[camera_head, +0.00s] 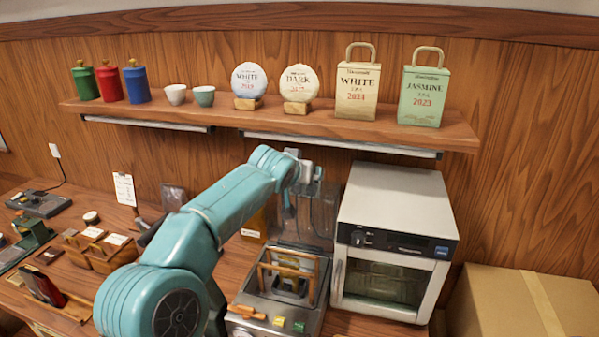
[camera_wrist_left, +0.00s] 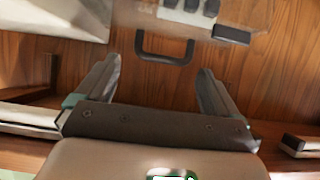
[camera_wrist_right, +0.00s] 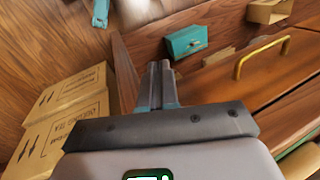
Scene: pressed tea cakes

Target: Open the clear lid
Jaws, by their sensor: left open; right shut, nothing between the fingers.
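A clear lid (camera_head: 318,218) shows as a glossy see-through panel above the back of a metal machine (camera_head: 262,304) in the head view. It looks raised, but its exact angle is hard to tell. A black handle (camera_wrist_left: 165,55) lies beyond and between my left fingertips in the left wrist view, apart from them. My left gripper (camera_head: 303,192) points down by the panel; in its wrist view (camera_wrist_left: 157,85) it is open and empty. My right gripper (camera_wrist_right: 162,75) is shut and empty, away from the lid, and out of the head view.
A white oven (camera_head: 397,205) stands right of the machine, and a cardboard box (camera_head: 520,305) farther right. A wooden shelf (camera_head: 290,121) with tea cakes, bags, cups and canisters hangs above. Wooden boxes (camera_head: 103,250) sit at left. The right wrist view shows cartons (camera_wrist_right: 65,120) and a brass handle (camera_wrist_right: 262,52).

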